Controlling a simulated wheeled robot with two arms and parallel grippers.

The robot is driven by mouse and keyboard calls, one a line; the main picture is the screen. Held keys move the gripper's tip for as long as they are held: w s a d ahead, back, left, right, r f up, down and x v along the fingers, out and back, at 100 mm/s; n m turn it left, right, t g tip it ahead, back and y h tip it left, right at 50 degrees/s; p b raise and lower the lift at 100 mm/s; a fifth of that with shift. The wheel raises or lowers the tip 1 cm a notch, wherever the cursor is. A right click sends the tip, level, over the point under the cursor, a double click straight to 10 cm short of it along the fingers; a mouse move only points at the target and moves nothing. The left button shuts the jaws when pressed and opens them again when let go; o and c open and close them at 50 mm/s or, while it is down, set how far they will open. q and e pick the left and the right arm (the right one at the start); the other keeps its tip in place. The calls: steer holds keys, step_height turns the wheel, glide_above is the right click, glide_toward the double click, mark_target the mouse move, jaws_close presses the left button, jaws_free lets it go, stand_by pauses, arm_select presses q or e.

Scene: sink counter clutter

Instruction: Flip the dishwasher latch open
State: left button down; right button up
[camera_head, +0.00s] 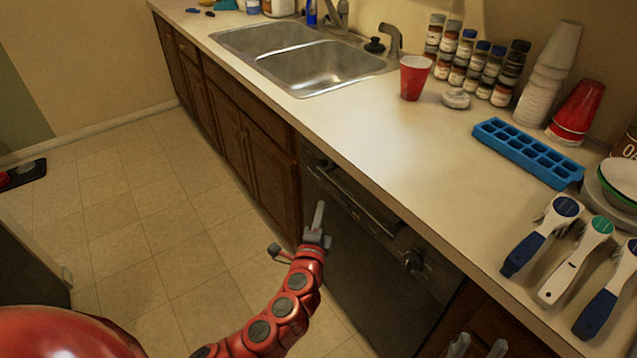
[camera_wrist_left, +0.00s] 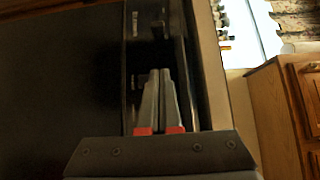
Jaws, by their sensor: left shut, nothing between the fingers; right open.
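The dishwasher (camera_head: 365,285) is built in under the counter, with a dark front and a control strip along its top. A long recessed bar (camera_head: 355,203) and a round dark knob (camera_head: 412,260) show on that strip. I cannot clearly make out the latch. My left gripper (camera_head: 319,205) is shut and empty, pointing up in front of the strip's left end. In the left wrist view, its shut fingers (camera_wrist_left: 160,75) overlap the dark panel (camera_wrist_left: 133,50); I cannot tell whether they touch it. My right gripper (camera_head: 478,347) is open at the bottom edge.
The counter (camera_head: 390,140) overhangs the dishwasher. It holds a sink (camera_head: 320,65), a red cup (camera_head: 415,78), spice jars, a blue ice tray (camera_head: 527,152) and several handled utensils (camera_head: 540,237) near the front right. Wooden cabinets (camera_head: 245,150) adjoin on the left. The floor in front is clear.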

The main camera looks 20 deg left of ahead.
mark_target(318, 177)
arm_select(q)
steer(key=shift+w+a, duration=0.7)
steer(key=shift+w, duration=1.35)
steer(key=shift+w+a, duration=0.75)
steer(key=shift+w, duration=1.3)
steer(key=shift+w+a, duration=0.7)
steer(key=shift+w, duration=1.35)
steer(key=shift+a, duration=0.1)
